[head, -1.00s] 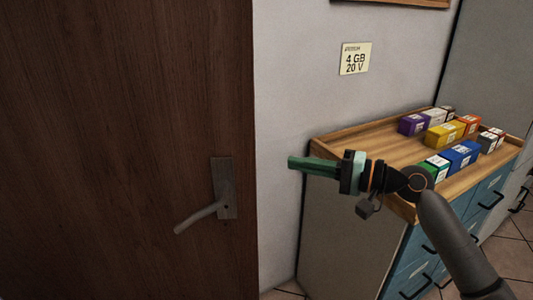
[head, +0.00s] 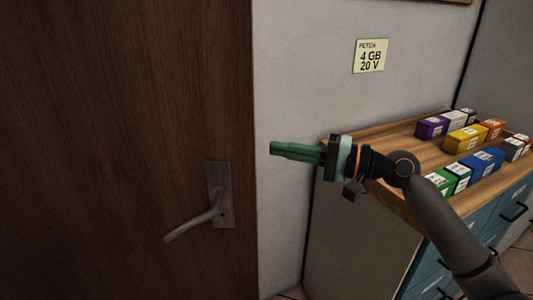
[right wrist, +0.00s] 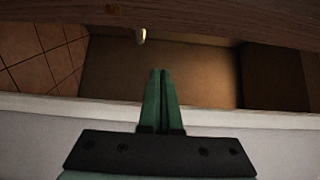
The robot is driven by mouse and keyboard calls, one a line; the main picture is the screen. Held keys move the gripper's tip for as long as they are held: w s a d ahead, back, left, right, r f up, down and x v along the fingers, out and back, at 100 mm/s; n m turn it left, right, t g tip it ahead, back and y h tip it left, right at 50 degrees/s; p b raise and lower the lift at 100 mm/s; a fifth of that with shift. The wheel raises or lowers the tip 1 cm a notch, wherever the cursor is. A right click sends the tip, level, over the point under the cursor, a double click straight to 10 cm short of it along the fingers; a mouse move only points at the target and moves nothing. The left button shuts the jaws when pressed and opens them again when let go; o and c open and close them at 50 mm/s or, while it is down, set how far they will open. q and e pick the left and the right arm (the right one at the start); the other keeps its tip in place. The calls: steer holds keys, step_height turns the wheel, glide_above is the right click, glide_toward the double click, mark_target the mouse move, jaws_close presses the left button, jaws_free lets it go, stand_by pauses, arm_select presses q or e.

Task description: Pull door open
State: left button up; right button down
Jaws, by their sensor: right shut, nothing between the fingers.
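The dark brown wooden door (head: 110,120) fills the left of the head view and looks closed. Its grey metal handle (head: 195,222) sits on a plate near the door's right edge, the lever pointing left and slightly down. My right gripper (head: 272,149) has green fingers, is shut and empty, and points left, above and to the right of the handle, apart from it. In the right wrist view the shut fingers (right wrist: 158,72) point at the door edge (right wrist: 220,15), where a small pale end, probably of the handle (right wrist: 141,34), shows. My left gripper is not in view.
A wooden-topped cabinet (head: 398,133) with blue drawers stands on the right, holding several coloured boxes (head: 465,139). The floor shows tiles (right wrist: 35,50).

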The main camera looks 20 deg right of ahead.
steer(key=shift+s+a+p, duration=0.2)
steer(key=shift+s+a, duration=0.1)
steer(key=shift+a, duration=0.8)
steer(key=shift+s+a+p, duration=0.15)
steer(key=shift+s+a, duration=0.1)
steer(key=shift+a, duration=0.8)
steer(key=shift+s, duration=0.1)
